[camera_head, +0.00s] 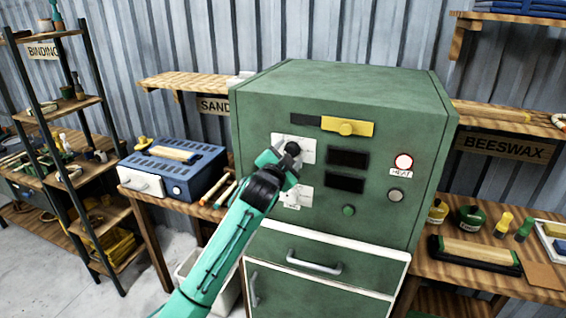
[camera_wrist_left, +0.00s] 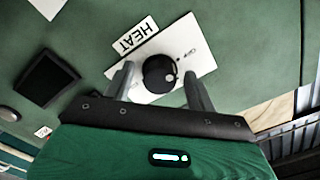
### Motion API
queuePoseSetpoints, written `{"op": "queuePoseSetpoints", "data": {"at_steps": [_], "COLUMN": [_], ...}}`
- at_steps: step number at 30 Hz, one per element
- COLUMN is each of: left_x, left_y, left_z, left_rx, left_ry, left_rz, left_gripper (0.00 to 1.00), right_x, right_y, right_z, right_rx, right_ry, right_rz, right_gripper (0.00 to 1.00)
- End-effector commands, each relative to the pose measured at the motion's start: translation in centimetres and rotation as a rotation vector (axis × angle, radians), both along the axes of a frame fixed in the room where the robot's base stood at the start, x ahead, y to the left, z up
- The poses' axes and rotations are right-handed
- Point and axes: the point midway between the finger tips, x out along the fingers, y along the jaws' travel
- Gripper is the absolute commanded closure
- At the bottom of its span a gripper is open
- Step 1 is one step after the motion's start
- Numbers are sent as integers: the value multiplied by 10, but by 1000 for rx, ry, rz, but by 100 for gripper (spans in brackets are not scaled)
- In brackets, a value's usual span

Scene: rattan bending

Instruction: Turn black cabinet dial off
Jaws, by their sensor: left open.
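The black dial (camera_head: 293,147) sits on a white plate (camera_head: 307,157) on the front of the green cabinet (camera_head: 345,90). My left gripper (camera_head: 288,155) is at the dial and partly covers the plate. In the left wrist view the dial (camera_wrist_left: 158,72) lies between the two open fingers of my left gripper (camera_wrist_left: 159,80), one on each side. I cannot tell whether the fingers touch it. A label reading HEAT (camera_wrist_left: 135,36) is beside the plate. My right gripper is not in view.
A second white plate (camera_head: 300,197) is below, partly hidden by my arm.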

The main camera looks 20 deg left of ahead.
Motion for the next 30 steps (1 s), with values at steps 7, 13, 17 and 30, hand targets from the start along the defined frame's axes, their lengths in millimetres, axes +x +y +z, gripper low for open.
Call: {"op": "queuePoseSetpoints", "data": {"at_steps": [7, 13, 17, 30], "left_x": [-30, -69, -94, -136], "left_y": [1, 3, 4, 5], "left_z": [-4, -4, -3, -1], "left_rx": [1, 0, 1, 0], "left_ry": [-1, -2, -1, 2], "left_rz": [-1, -1, 1, 1], "left_gripper": [43, 43, 43, 43], "right_x": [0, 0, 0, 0], "right_y": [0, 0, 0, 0], "right_z": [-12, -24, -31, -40], "right_rx": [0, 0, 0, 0], "right_ry": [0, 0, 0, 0], "right_rz": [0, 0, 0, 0], "right_gripper": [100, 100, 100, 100]}}
